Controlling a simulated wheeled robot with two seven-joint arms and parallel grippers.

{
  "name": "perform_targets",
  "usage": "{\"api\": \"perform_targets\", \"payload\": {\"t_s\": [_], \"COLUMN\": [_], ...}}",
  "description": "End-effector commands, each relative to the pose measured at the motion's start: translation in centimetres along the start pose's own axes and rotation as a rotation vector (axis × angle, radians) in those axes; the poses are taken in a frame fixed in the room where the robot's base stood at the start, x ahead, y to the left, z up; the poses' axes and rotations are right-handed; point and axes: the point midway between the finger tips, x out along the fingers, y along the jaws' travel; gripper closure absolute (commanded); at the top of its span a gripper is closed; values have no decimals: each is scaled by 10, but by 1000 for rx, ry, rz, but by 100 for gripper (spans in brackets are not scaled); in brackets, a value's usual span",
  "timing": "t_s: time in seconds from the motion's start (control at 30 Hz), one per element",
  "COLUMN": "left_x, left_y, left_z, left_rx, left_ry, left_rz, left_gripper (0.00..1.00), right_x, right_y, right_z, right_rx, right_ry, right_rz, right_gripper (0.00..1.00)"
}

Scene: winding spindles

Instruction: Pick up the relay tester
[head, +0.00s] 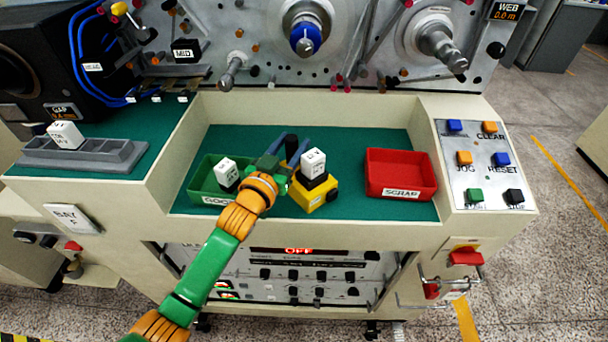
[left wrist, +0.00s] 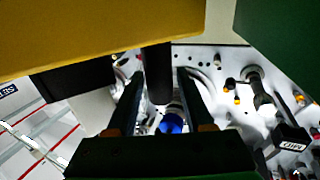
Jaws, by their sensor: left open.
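The relay tester (head: 315,197) is a yellow block on the green worktop, with a white relay cube (head: 313,161) on its top. In the left wrist view, a yellow slab (left wrist: 90,35) fills the top, apparently the tester seen close. A black upright post (head: 291,146), likely its handle, also shows in the left wrist view (left wrist: 158,75). My left gripper (head: 289,144) is open, with one finger on each side of the post. I cannot tell whether the fingers touch it. My arm and gripper hide the tester's left side. My right gripper is not in view.
A green bin (head: 205,197) with another white relay stands close left of the gripper. A red scrap bin (head: 399,188) stands to the right, with a little bare worktop between. A grey rack (head: 85,154) is far left. Spindles (head: 305,40) stick out behind; buttons (head: 485,160) are at right.

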Motion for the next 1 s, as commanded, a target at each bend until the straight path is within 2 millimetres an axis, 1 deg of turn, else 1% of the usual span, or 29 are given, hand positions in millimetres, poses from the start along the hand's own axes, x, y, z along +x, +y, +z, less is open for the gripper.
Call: {"api": "perform_targets", "payload": {"t_s": [0.07,0.23,0.27,0.3,0.37,0.4,0.43,1.0], "left_x": [3,3,3,3,3,3,3,3], "left_y": [0,0,0,0,0,0,0,0], "left_z": [0,1,1,1,1,1,1,1], "left_rx": [0,-1,-1,-1,-1,-1,-1,-1], "left_ry": [-1,-1,-1,-1,-1,-1,-1,-2], "left_rz": [0,0,0,0,0,0,0,0], "left_gripper": [48,48,56,67,83,94,100,100], "right_x": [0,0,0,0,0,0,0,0], "right_y": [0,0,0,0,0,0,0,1], "right_z": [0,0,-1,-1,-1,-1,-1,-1], "right_rx": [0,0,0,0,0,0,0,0], "right_ry": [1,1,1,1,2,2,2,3], "right_rz": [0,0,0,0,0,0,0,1], "right_gripper": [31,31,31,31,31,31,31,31]}}
